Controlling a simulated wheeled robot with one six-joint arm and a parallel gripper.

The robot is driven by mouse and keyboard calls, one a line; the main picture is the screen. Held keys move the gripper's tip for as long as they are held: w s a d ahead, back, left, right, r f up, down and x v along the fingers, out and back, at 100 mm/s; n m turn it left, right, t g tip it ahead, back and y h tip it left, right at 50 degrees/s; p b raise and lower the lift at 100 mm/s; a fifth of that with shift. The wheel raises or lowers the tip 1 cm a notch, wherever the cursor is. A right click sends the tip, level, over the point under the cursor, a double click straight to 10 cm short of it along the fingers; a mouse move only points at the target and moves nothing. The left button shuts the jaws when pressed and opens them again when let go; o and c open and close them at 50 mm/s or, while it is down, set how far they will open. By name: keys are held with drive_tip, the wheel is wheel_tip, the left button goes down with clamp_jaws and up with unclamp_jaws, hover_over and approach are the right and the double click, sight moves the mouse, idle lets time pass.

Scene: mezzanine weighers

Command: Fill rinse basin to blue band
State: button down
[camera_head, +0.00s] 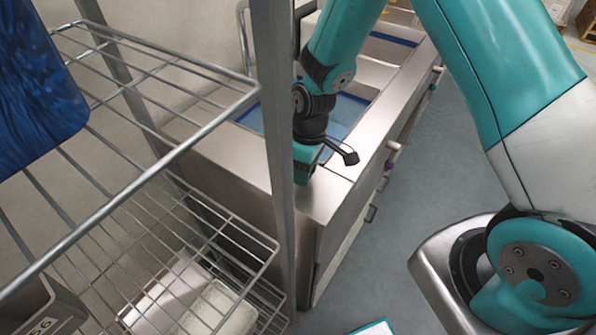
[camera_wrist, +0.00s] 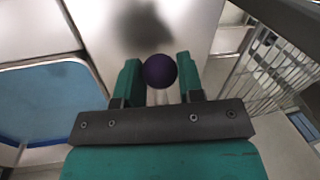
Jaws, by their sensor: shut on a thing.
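My gripper (camera_wrist: 160,80) has its two teal fingers on either side of a dark purple round knob (camera_wrist: 159,71) on a pale stem, and is shut on it. In the head view my gripper (camera_head: 304,172) points down over the near end of the steel sink unit (camera_head: 332,192); the held knob is hidden there. A rinse basin (camera_head: 345,112) with a light blue inside and a darker blue stripe lies just behind the gripper, partly covered by my arm. A blue-floored basin (camera_wrist: 45,105) also fills the left of the wrist view. I cannot tell the water level.
A second basin (camera_head: 390,42) with a blue stripe lies farther back. A small purple knob (camera_head: 394,146) sits on the unit's front side. A wire rack (camera_head: 150,125) with an upright post stands close on the left.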

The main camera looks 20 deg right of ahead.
drive_tip(key=shift+s, duration=0.1)
drive_tip(key=c, duration=0.8)
unclamp_jaws()
drive_tip(key=shift+o, duration=0.2)
drive_tip(key=shift+r, duration=0.1)
wheel_tip(320, 180, up, 17)
drive_tip(key=w+d+b, duration=0.2)
drive_tip(key=shift+w+d, duration=0.15)
drive_tip(key=shift+w, duration=0.1)
drive_tip(key=shift+s, duration=0.1)
drive_tip(key=s+d+m+t+h, duration=0.1)
drive_tip(key=s+d+m+t, duration=0.3)
drive_tip(key=s+d+m, duration=0.55)
drive_tip(key=s+a+r+n+g+y, duration=0.2)
drive_tip(key=s+a+r+n, duration=0.5)
drive_tip(key=s+a, duration=0.4)
drive_tip(key=a+y, duration=0.1)
drive_tip(key=a, duration=0.2)
drive_tip(key=shift+s+a+r+y, duration=0.2)
drive_tip(key=shift+s+a+y, duration=0.05)
drive_tip(key=shift+y, duration=0.05)
